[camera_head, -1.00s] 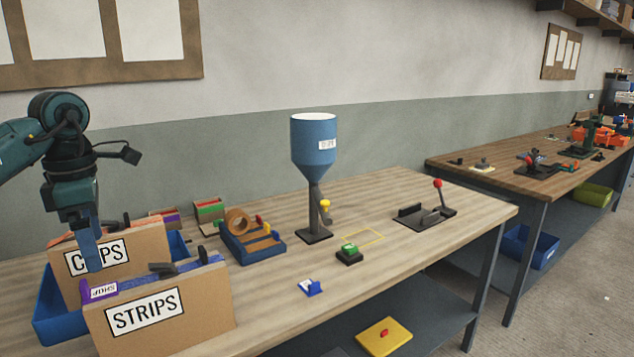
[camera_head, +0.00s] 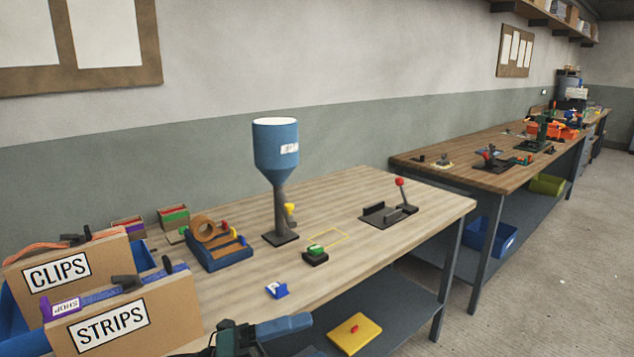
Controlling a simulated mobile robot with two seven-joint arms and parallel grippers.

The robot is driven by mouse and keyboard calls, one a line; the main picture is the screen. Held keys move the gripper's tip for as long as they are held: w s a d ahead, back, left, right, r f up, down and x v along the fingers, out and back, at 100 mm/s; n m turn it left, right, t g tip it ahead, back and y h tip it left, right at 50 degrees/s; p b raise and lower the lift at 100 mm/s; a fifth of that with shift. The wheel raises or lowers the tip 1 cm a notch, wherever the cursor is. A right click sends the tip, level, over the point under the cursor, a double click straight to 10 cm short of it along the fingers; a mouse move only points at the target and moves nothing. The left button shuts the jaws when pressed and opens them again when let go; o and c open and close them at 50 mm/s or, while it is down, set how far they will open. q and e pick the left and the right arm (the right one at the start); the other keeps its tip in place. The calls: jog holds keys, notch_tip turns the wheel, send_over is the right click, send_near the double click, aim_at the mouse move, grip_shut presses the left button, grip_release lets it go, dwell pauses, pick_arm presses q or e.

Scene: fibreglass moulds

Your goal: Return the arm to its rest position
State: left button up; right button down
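My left gripper (camera_head: 285,326) shows at the bottom edge, left of centre, low in front of the bench (camera_head: 385,235). Its dark green body is mostly cut off by the frame, and a blue finger points right. I see nothing held, but I cannot tell whether it is open or shut. It is apart from the cardboard bins at lower left, marked CLIPS (camera_head: 60,310) and STRIPS (camera_head: 165,330). My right gripper is not in view.
A blue hopper (camera_head: 276,150), a tape dispenser (camera_head: 225,258), a green-button box (camera_head: 315,256) and a red-knobbed lever fixture (camera_head: 390,213) stand on the bench. A yellow pad (camera_head: 354,338) lies below. A second bench (camera_head: 480,160) stands at right.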

pick_arm(q)
jog(key=s+a+f+n+t+y, duration=0.1)
jog(key=a+f+n+t+y, duration=0.35)
jog(key=n, duration=0.75)
jog(key=a+f+n+t+y, duration=0.2)
jog(key=f+n+t+y, duration=0.5)
jog(key=n, duration=0.4)
jog(key=s+a+f+n+g+y, duration=0.2)
jog(key=s+f+n, duration=0.2)
jog(key=s+f, duration=0.2)
jog(key=s+a+f+n+g+y+p, duration=0.1)
jog(key=s+a+f+n+g+y, duration=0.2)
jog(key=s+f+n, duration=0.2)
notch_tip(320, 180, down, 3)
jog(key=shift+s+a+r, duration=0.15)
jog(key=shift+s, duration=0.6)
jog(key=shift+y, duration=0.25)
